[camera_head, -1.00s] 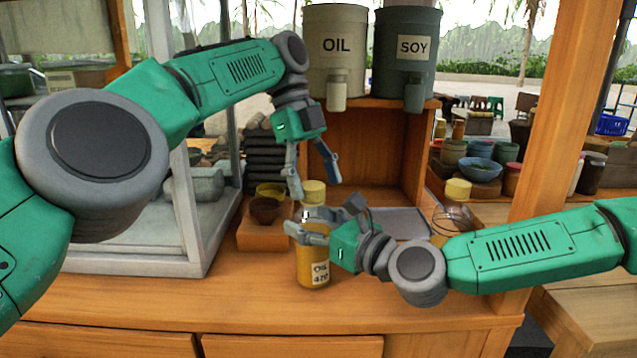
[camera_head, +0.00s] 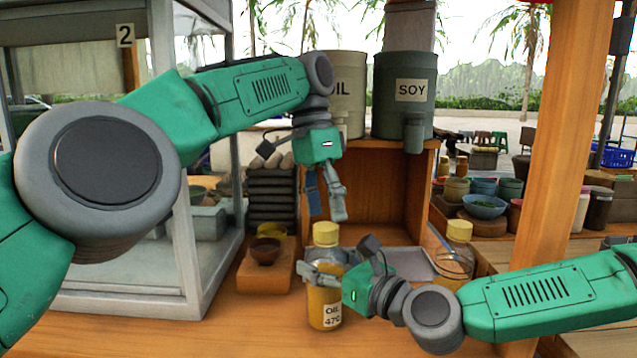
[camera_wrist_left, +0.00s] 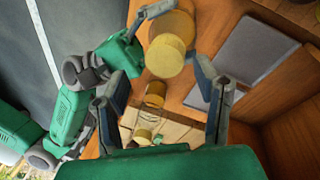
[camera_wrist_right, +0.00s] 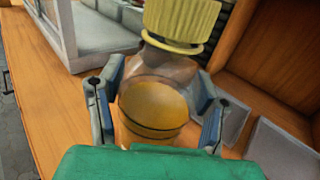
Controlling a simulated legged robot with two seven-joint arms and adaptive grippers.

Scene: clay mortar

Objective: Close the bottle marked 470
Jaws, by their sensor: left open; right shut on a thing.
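The bottle marked OIL 470 (camera_head: 325,308) stands upright on the counter, with amber content. A yellow cap (camera_head: 326,234) sits on its neck; whether it is tight I cannot tell. The right wrist view shows the ribbed cap (camera_wrist_right: 182,22) above the amber bottle (camera_wrist_right: 152,105). My right gripper (camera_head: 322,272) is shut on the bottle's upper body, from the right. My left gripper (camera_head: 327,213) is open and empty, pointing down just above the cap. In the left wrist view the cap (camera_wrist_left: 166,57) lies beyond the open fingers; contact cannot be told.
A second yellow-lidded container (camera_head: 459,233) stands behind my right arm. A grey tray (camera_head: 405,262) lies in front of the wooden shelf. A dark bowl (camera_head: 266,252) stands left of the bottle. OIL (camera_head: 346,92) and SOY (camera_head: 404,115) dispensers stand above.

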